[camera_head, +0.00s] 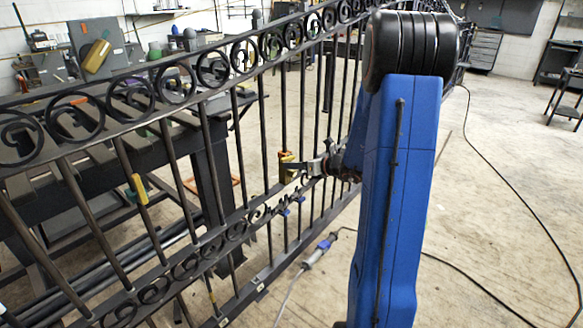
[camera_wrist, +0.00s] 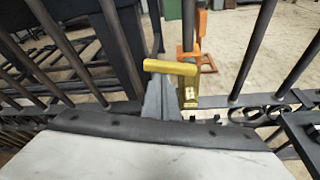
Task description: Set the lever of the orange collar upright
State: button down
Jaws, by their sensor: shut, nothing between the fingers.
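The orange collar (camera_wrist: 200,58) sits around an upright bar of the dark gate, at mid-height; it also shows in the head view (camera_head: 285,155). A yellow lever or handle (camera_wrist: 170,67) is in front of it in the wrist view, its top lying nearly crosswise, with a gold part running down at its right end. My gripper (camera_wrist: 162,98) is shut and empty, its grey fingertips just below and beside the yellow piece. Whether they touch it I cannot tell. In the head view my gripper (camera_head: 308,168) reaches the collar from the right and hides part of it.
The gate's scrollwork rail (camera_head: 213,68) runs above, with a lower scroll band (camera_head: 165,280) beneath. Another bar carries a yellow piece (camera_head: 138,188) at left. Dark workbenches stand behind the gate. Cables (camera_head: 500,210) lie on the open concrete floor at right.

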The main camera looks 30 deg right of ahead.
jog(key=r+m+y, duration=0.1)
jog(key=m, duration=0.2)
jog(key=shift+w+d+r+y, duration=0.1)
jog(key=shift+d+r+y, duration=0.1)
jog(key=shift+r+y, duration=0.2)
jog(key=shift+w+d+r+m+y, duration=0.15)
jog(key=shift+r+m+y, duration=0.15)
jog(key=shift+m, duration=0.3)
jog(key=shift+s+d+r+m+y, duration=0.1)
jog(key=shift+r+m+y, duration=0.15)
jog(key=shift+m, duration=0.35)
jog(key=m, duration=0.1)
jog(key=d+r+m+y, duration=0.1)
jog(key=m, duration=0.1)
jog(key=d+m+y, duration=0.1)
jog(key=m, duration=0.1)
jog(key=shift+w+d+r+t, duration=0.1)
jog(key=shift+w+r+t, duration=0.25)
jog(key=shift+w+t, duration=0.05)
jog(key=shift+d, duration=0.1)
